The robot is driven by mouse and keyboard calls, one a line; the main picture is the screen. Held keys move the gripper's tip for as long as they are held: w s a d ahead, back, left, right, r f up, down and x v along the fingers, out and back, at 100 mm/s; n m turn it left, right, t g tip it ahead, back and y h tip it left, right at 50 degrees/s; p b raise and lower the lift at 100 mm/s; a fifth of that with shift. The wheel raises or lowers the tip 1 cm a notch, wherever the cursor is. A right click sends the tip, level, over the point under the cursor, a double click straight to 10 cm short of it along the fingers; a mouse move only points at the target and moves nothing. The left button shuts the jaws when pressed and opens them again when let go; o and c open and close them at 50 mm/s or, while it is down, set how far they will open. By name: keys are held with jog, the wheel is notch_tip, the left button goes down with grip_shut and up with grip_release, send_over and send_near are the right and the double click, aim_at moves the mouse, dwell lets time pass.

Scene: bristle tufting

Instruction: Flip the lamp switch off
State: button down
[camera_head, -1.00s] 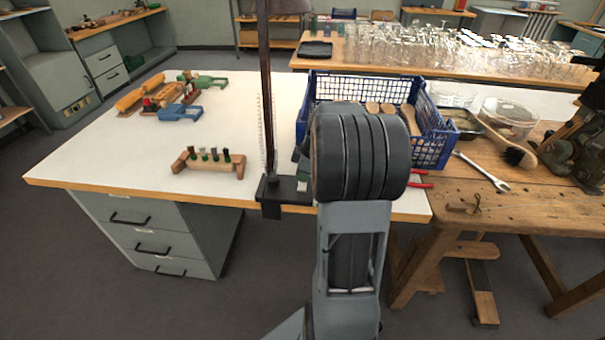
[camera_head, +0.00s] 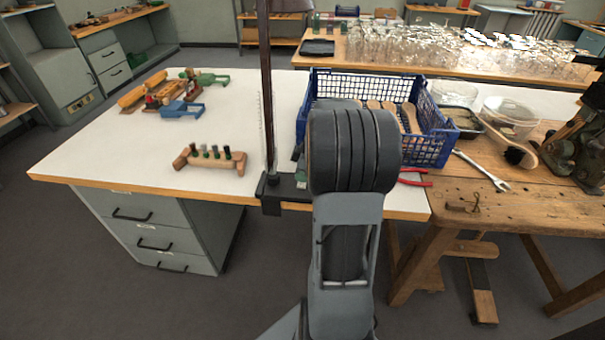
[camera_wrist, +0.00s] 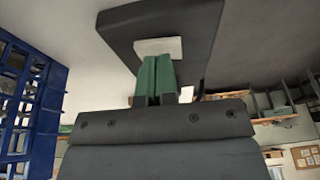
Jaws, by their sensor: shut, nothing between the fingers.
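The desk lamp has a dark upright pole (camera_head: 266,95) and a flat black base (camera_head: 285,194) at the front edge of the white table. In the wrist view the lamp's base (camera_wrist: 195,25) fills the upper middle, with a pale switch (camera_wrist: 158,46) on it. My gripper (camera_wrist: 156,62) is shut and empty, its green fingers pointing at the switch. The fingertips overlap the lower edge of the switch; I cannot tell whether they touch it, nor which way it is set.
A blue crate (camera_head: 428,150) with wooden pieces stands just behind and right of my arm. A wooden block with several pegs (camera_head: 210,157) sits left of the lamp. Red-handled pliers (camera_head: 415,178) and a wrench (camera_head: 482,170) lie to the right.

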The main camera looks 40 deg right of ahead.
jog(key=shift+s+a, duration=0.15)
jog(key=shift+a, duration=0.05)
jog(key=shift+r, duration=0.1)
jog(key=shift+r, duration=0.15)
notch_tip(320, 180, up, 4)
jog(key=p, duration=0.3)
jog(key=shift+d, duration=0.15)
jog(key=d+r, duration=0.3)
jog(key=r, duration=0.6)
jog(key=shift+s+d+p, duration=0.2)
jog(key=shift+s+p, duration=0.05)
jog(key=shift+p, duration=0.1)
